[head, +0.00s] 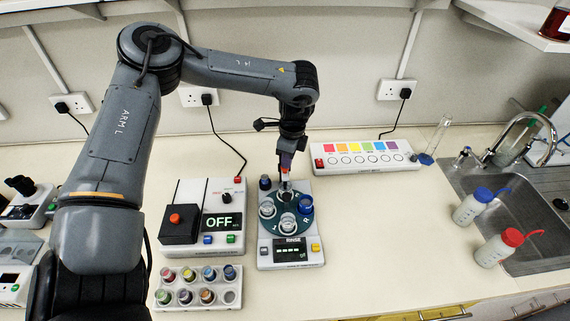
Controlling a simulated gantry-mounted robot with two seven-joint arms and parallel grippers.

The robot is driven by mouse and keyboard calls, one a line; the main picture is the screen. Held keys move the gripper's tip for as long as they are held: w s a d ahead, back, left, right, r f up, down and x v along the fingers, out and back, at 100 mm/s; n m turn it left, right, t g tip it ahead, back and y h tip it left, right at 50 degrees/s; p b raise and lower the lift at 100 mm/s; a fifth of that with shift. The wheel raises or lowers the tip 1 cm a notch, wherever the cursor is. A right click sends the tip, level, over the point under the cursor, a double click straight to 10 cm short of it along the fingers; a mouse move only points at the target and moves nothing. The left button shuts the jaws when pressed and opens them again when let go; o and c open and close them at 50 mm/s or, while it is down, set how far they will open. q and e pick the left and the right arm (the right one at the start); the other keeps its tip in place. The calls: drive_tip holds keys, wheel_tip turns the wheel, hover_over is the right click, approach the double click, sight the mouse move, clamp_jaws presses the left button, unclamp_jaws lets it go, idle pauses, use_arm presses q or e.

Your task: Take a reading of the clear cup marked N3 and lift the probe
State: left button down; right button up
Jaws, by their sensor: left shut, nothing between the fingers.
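A small instrument (291,254) stands mid-bench with a dark green round turntable (278,222) on top. Its display reads RINSE. Several cups sit on the turntable: a clear one at the left (267,209), a clear one at the front (289,224), and a dark blue one at the right (305,204). Another pale cup at the back is partly covered by my gripper. Cup markings are too small to read, so I cannot tell which is N3. My left gripper (286,166) is shut, pointing down at the instrument's back, where the probe is not clearly visible. My right gripper is out of view.
A control box (207,195) reading OFF stands left of the instrument. A rack (167,298) of coloured vials is in front of it. A colour-swatch strip (362,161) lies behind right. Wash bottles (466,212) stand by the sink. The front-right bench is clear.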

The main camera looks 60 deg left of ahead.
use_arm(q)
drive_tip(key=shift+f+b, duration=0.45)
drive_tip(key=shift+f, duration=0.5)
drive_tip(key=shift+r+p, duration=0.45)
drive_tip(key=shift+w+d+r+b, duration=0.25)
drive_tip(key=shift+w+d+b, duration=0.1)
drive_tip(key=shift+w+d, duration=0.2)
drive_tip(key=shift+w+d+r+b, duration=0.25)
drive_tip(key=shift+w+d+b, duration=0.05)
drive_tip(key=shift+w+d, duration=0.25)
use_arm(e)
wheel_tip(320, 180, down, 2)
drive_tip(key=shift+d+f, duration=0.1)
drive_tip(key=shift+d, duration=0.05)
use_arm(q)
drive_tip(key=shift+s, duration=0.1)
wheel_tip(320, 180, up, 11)
drive_tip(key=shift+w+d+p, duration=0.3)
drive_tip(key=shift+w+d, duration=0.1)
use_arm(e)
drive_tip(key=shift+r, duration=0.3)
